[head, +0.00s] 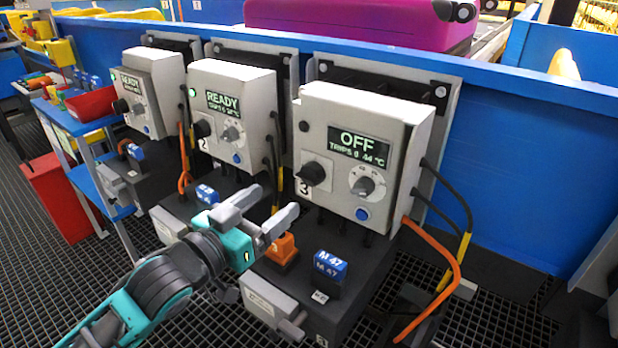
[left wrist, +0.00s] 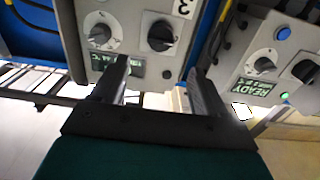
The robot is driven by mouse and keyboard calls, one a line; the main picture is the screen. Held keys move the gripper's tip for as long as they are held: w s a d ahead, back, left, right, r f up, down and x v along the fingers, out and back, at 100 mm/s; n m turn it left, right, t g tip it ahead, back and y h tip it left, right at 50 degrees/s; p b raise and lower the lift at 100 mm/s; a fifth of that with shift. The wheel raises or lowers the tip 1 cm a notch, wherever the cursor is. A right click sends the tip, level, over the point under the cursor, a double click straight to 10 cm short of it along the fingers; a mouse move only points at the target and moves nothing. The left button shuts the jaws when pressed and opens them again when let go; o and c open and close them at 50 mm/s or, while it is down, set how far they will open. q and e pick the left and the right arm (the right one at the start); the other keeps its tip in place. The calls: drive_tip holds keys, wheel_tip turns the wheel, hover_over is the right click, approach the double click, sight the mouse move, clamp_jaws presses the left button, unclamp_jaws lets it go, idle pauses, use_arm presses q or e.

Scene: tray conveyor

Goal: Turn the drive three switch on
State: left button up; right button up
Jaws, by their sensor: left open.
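The drive three box (head: 365,140) is a pale grey unit marked 3 at the right in the head view, its display (head: 359,146) reading OFF. Its black rotary switch (head: 313,173) is at the lower left of the face, above the 3. My left gripper (head: 279,199) is open and empty, below and left of that switch, apart from it. In the left wrist view, which is upside down, the drive three switch (left wrist: 161,36) lies beyond the open fingers (left wrist: 157,68), and the box's grey dial (left wrist: 100,31) is left of it. My right gripper is not in view.
The drive two box (head: 232,110) and another box (head: 148,90) at left both read READY. Below drive three are an orange part (head: 281,248), a blue M 47 block (head: 331,267) and cables (head: 455,270). A blue wall (head: 530,180) stands behind.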

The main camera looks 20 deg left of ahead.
sight(308, 174)
use_arm(q)
drive_tip(key=b+x, duration=0.1)
drive_tip(key=x, duration=0.8)
drive_tip(key=shift+f+b, duration=0.1)
drive_tip(key=shift+b, duration=0.2)
drive_tip(key=shift+x, duration=0.8)
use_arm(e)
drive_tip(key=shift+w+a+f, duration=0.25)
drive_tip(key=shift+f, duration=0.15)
use_arm(q)
drive_tip(key=c, duration=1.1)
drive_tip(key=shift+o, duration=0.2)
